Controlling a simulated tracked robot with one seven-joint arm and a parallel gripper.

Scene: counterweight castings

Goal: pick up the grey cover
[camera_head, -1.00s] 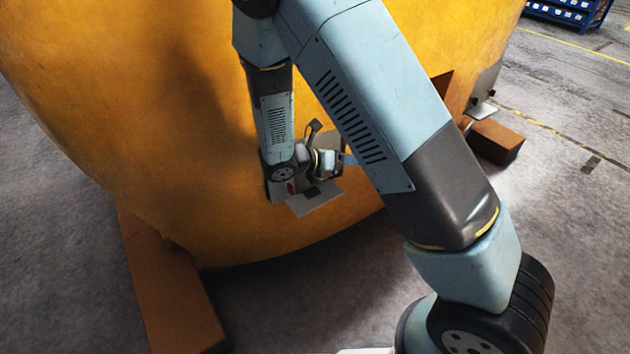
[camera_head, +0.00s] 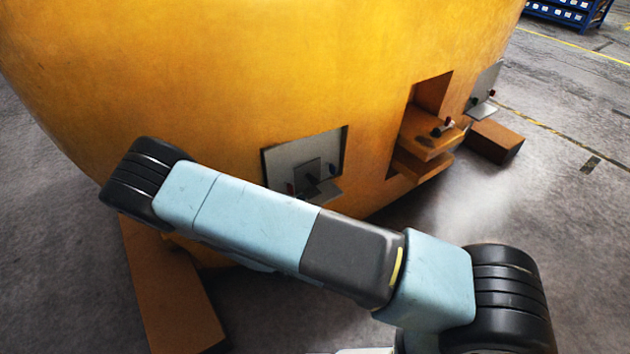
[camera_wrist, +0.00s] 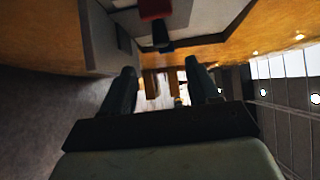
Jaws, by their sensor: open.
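A grey recessed panel (camera_head: 328,148) is set in the side of the yellow casting. A smaller darker grey square plate (camera_head: 307,172), which may be the grey cover, stands against it with a dark knob-like part in front. A small ledge juts out below, partly hidden by my arm. In the wrist view my gripper (camera_wrist: 162,68) is open, with nothing between its fingers. A grey surface (camera_wrist: 103,38) and a red-and-black part (camera_wrist: 154,10) lie just beyond and above the fingers. My gripper is hidden in the head view.
The yellow casting (camera_head: 250,70) fills the back, resting on brown blocks (camera_head: 172,290). To the right are an opening with an orange-brown shelf (camera_head: 425,137) and another grey plate with a ledge (camera_head: 485,85). Open floor (camera_head: 570,220) lies at the right.

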